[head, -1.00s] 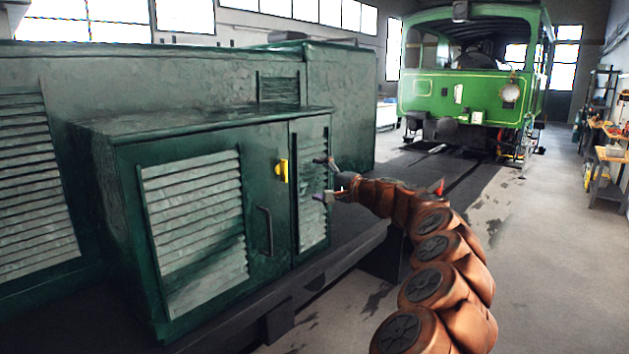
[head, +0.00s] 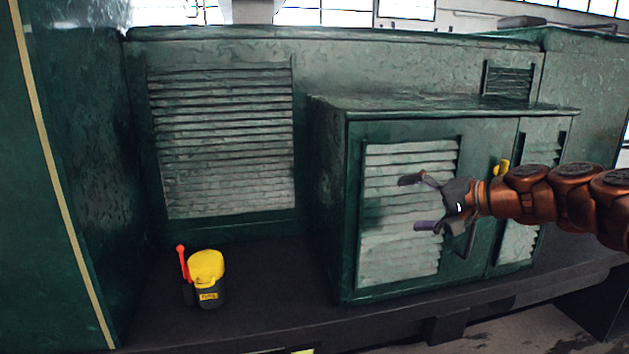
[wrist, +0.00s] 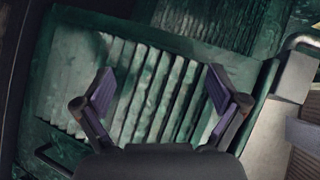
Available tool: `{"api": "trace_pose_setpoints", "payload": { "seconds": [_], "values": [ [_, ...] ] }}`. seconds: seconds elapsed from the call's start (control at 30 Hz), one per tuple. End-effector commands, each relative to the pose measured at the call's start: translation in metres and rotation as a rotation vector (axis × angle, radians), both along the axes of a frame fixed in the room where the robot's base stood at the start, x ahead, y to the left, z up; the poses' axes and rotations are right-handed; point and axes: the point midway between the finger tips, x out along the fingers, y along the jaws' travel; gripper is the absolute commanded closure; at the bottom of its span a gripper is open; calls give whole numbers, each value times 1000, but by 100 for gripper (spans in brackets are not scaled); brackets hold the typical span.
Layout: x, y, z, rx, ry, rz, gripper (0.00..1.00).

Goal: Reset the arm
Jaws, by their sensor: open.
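My gripper (head: 422,205) is at the end of my copper-brown arm, which reaches in from the right in the head view. Its two fingers are spread apart with nothing between them. It is in front of the green cabinet's louvered door (head: 400,270). In the wrist view, the open purple-padded fingers (wrist: 160,95) show with the louvered panel (wrist: 150,75) beyond them. I cannot tell the exact gap between fingertips and door.
A yellow and dark device (head: 207,268) with a red lever (head: 183,262) stands on the dark ledge (head: 270,310) left of the cabinet. A yellow latch (head: 500,170) is on the cabinet front. A green wall with a yellow stripe (head: 60,180) bounds the left.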

Motion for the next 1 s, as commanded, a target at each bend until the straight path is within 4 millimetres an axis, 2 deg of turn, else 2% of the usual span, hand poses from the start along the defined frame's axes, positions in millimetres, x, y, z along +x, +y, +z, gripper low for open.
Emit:
{"api": "trace_pose_setpoints", "payload": {
  "seconds": [0.03, 0.2, 0.3, 0.4, 0.57, 0.7, 0.8, 0.9, 1.0],
  "values": [
    [-20, 26, -7, -49, 19, 57, 4],
    [-91, 89, -47, -243, 108, 226, 4],
    [-138, 110, -77, -369, 170, 314, 4],
    [-186, 118, -109, -494, 238, 385, 4],
    [-261, 108, -158, -693, 356, 468, 4],
    [-324, 80, -195, -856, 473, 514, 4],
    [-362, 57, -215, -949, 551, 529, 4],
    [-389, 38, -226, -1015, 610, 532, 4],
    [-406, 25, -233, -1054, 652, 534, 4]
  ]
}}
